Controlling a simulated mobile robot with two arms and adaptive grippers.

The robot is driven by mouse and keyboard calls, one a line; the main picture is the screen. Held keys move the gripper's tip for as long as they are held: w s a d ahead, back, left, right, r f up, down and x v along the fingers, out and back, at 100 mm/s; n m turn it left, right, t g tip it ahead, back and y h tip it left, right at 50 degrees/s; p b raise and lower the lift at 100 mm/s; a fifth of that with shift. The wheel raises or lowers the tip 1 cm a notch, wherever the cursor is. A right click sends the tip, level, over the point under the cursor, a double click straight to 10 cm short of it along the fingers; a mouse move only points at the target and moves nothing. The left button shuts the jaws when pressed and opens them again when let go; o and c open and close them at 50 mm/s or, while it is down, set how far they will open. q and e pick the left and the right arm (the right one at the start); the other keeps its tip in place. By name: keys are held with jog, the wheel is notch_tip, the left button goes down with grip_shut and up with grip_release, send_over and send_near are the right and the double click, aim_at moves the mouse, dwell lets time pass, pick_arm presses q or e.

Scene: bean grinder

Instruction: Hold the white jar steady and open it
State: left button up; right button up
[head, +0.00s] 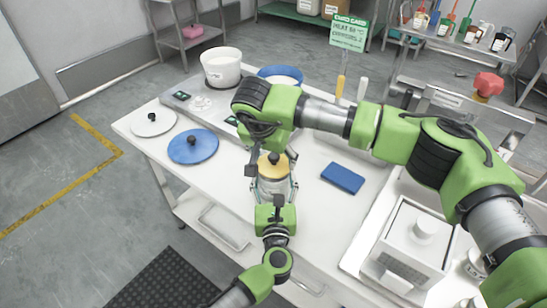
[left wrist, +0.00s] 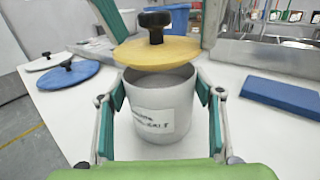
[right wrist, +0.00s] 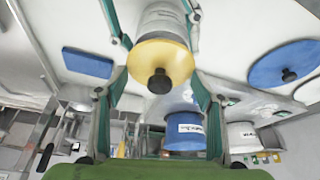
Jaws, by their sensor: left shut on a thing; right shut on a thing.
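The white jar (left wrist: 160,115) stands upright on the white table, with a handwritten label on its front. My left gripper (left wrist: 160,95) is shut around the jar's sides, one finger on each side. The yellow lid (left wrist: 157,52) with a black knob (left wrist: 155,22) is just above the jar's rim. The jar's grey inside shows below the lid in the left wrist view. In the head view the lid (head: 272,166) is partly hidden by my right arm.
A blue lid (head: 193,150) and a white lid (head: 153,122) lie left on the table. A white pot (head: 221,66) and a blue pot (head: 282,74) stand behind. A blue block (head: 342,178) lies right of the jar. A white box-like device (head: 412,240) stands at the right.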

aim_at(274, 156)
jog(key=shift+r, duration=2)
pick_arm(q)
jog(key=o, duration=1.7)
jog(key=shift+c, duration=0.2)
jog(key=shift+s, duration=0.1)
jog(key=s, duration=1.1)
jog(key=shift+s+d, duration=0.15)
jog(key=shift+s, duration=0.25)
